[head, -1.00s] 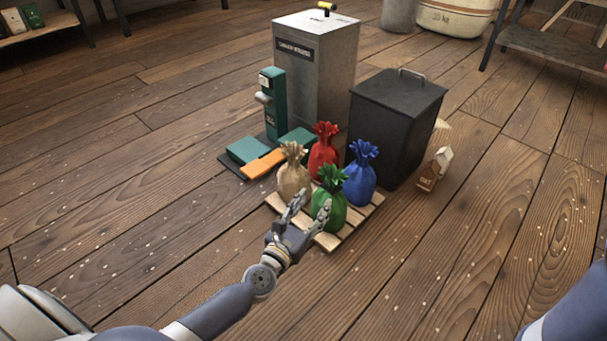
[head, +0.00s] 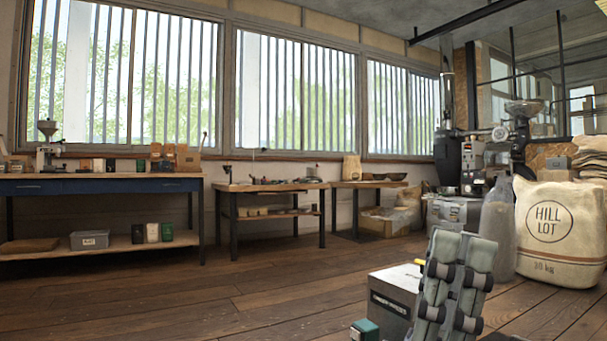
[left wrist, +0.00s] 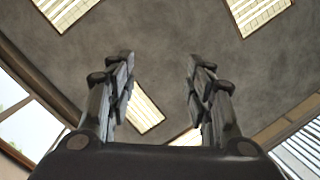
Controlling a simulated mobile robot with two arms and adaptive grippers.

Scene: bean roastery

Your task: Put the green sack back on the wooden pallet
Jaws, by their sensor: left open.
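The green sack and the wooden pallet are not in view now; the head view looks out level across the room. My left gripper (head: 462,246) is raised at the lower right of the head view, its fingers pointing up. In the left wrist view the gripper (left wrist: 160,64) is open, with nothing between its fingers and the ceiling behind them. My right gripper is in neither view.
A grey metal box (head: 393,298) stands behind my left gripper, with a teal part (head: 364,329) at its front. A large Hill Lot sack (head: 562,235) stands at the right. Workbenches (head: 270,188) line the windows. The wooden floor (head: 190,300) at left is clear.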

